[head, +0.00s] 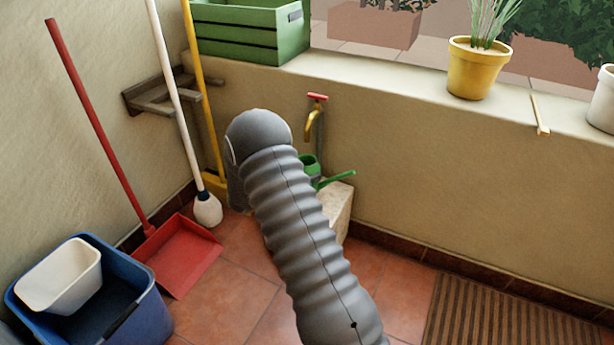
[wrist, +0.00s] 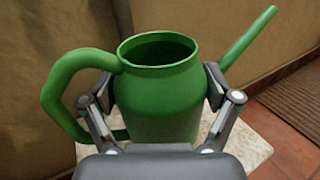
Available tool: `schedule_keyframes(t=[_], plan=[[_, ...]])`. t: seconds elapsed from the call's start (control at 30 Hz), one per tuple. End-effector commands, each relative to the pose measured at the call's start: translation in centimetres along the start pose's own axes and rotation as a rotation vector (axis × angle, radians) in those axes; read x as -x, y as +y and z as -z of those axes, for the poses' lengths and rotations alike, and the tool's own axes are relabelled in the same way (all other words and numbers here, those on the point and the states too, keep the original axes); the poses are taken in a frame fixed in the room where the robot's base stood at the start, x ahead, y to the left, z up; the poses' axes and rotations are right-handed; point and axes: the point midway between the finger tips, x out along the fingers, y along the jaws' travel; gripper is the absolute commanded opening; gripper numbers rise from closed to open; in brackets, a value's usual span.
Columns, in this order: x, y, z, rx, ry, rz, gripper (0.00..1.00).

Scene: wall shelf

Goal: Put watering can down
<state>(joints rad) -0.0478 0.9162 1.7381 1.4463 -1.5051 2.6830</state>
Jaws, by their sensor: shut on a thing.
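A green watering can (wrist: 158,95) with a loop handle on the left and a long spout on the right fills the wrist view. My gripper (wrist: 160,95) is shut on its body, one finger on each side. The can is upright, with its open rim facing up. Below it is a pale stone block (wrist: 255,148); whether the can's base touches the block is hidden. In the head view the can (head: 310,165) shows only in part behind my arm, above the block (head: 338,208) and below the tap.
A brass tap with a red handle (head: 317,97) is on the wall just above the can. A mop (head: 207,208), a red dustpan (head: 178,255) and a blue bucket (head: 130,318) stand to the left. A striped mat (head: 510,315) lies on the right floor.

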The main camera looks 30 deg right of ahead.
Motion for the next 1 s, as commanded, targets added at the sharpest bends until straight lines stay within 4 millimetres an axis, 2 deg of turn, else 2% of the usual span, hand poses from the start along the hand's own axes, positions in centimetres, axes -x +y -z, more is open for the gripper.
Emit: schedule_keyframes(t=[0.1, 0.2, 0.57, 0.6, 0.63, 1.0], plan=[[0.0, -0.1, 1.9, 0.003, 0.000, 0.000, 0.49], [-0.3, 0.1, 2.6, 0.000, 0.000, 0.000, 0.49], [-0.3, 0.1, 3.0, 0.001, 0.000, 0.000, 0.49], [-0.3, 0.1, 2.9, 0.001, 0.000, 0.000, 0.98], [-0.3, 0.1, 2.9, 0.001, 0.000, 0.000, 1.00], [-0.3, 0.1, 2.7, 0.000, 0.000, 0.000, 1.00]])
